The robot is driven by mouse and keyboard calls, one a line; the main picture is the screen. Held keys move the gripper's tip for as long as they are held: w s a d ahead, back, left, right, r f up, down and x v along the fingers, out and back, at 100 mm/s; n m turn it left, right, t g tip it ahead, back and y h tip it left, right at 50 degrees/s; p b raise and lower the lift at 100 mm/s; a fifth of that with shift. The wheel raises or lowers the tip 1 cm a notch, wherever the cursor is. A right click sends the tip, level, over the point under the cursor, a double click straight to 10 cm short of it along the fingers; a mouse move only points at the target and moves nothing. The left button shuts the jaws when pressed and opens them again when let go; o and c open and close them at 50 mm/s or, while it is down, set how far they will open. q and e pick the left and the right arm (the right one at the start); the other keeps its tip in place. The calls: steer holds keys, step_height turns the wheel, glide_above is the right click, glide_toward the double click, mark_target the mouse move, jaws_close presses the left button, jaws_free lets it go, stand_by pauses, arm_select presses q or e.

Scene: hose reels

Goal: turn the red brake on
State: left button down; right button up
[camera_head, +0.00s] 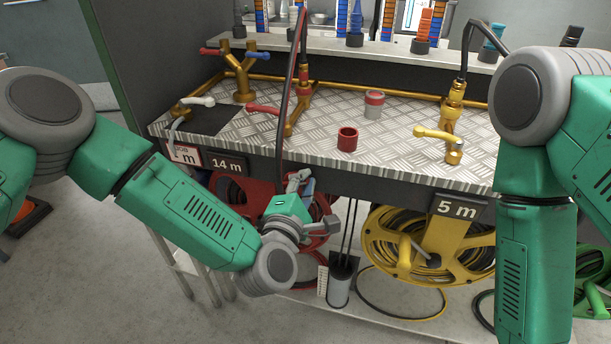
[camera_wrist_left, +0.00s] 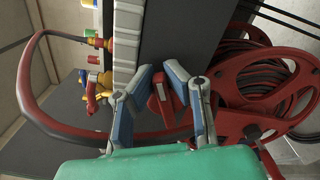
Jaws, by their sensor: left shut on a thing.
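The red hose reel (camera_head: 228,187) hangs under the front edge of the workbench, partly hidden behind my left arm. It also shows at the right in the left wrist view (camera_wrist_left: 223,95). My left gripper (camera_head: 300,183) is at the reel's right side, just below the bench edge. In the left wrist view its blue-grey fingers (camera_wrist_left: 161,72) are on both sides of a small red part, which looks like the red brake (camera_wrist_left: 160,100), and are shut on it. The brake is hidden in the head view. My right arm shows at the right; its gripper is out of view.
The yellow reel (camera_head: 385,240) hangs right of the red one. A dark hose (camera_head: 281,110) runs down over the bench edge near my left gripper.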

arm_select(q)
steer(key=m, duration=0.1)
steer(key=f+m, duration=0.1)
steer(key=m, duration=0.1)
steer(key=f+m, duration=0.1)
steer(key=shift+s+f+m+p, duration=0.1)
steer(key=shift+s+m+p, duration=0.2)
steer(key=shift+m+p, duration=0.1)
stand_by(0.5)
steer(key=c, duration=1.6)
jaws_free()
steer(key=shift+a, duration=0.1)
steer(key=v, duration=1.2)
steer(key=shift+a+r, duration=0.2)
steer(key=shift+r, duration=0.05)
